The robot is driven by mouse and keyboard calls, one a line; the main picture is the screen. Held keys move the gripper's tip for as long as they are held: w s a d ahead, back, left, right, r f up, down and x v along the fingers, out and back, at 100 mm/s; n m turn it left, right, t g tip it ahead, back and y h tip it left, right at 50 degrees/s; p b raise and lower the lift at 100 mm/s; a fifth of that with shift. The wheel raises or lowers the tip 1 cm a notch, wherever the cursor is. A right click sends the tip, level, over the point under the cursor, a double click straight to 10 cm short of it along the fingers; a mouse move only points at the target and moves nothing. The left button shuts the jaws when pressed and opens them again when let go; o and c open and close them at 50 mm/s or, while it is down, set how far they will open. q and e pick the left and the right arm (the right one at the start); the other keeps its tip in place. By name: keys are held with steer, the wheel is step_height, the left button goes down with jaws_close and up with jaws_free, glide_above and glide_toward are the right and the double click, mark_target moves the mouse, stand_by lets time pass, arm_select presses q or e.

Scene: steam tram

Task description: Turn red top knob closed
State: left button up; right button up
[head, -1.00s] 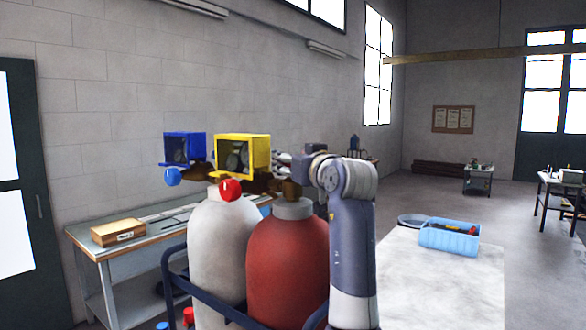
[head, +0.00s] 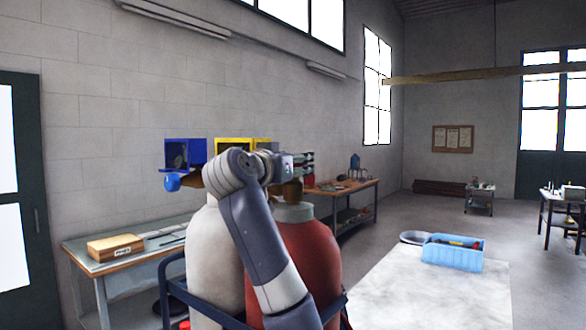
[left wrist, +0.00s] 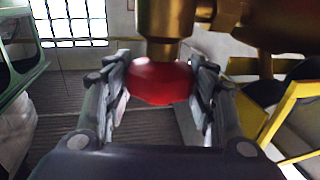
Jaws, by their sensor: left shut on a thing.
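The red top knob (left wrist: 160,80) shows in the left wrist view as a round red cap under a brass valve body (left wrist: 165,22). My left gripper (left wrist: 161,70) has one finger on each side of the knob and is shut on it. In the head view my left arm crosses in front of the white gas bottle (head: 208,245) and the red gas bottle (head: 312,250). My right gripper is not in view.
A blue frame (head: 200,155) and blue knob (head: 172,183) are at the left of the arm. A yellow frame (head: 235,143) is partly hidden behind it; a yellow bar (left wrist: 285,105) is close right in the wrist view. A blue rail (head: 170,290) surrounds the bottles.

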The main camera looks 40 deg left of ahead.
arm_select(q)
steer(key=shift+m+h, duration=0.5)
steer(key=shift+h, duration=0.2)
steer(key=o, duration=1.1)
steer(key=shift+w+d, duration=0.15)
steer(key=v, duration=0.8)
steer(key=shift+f, duration=0.2)
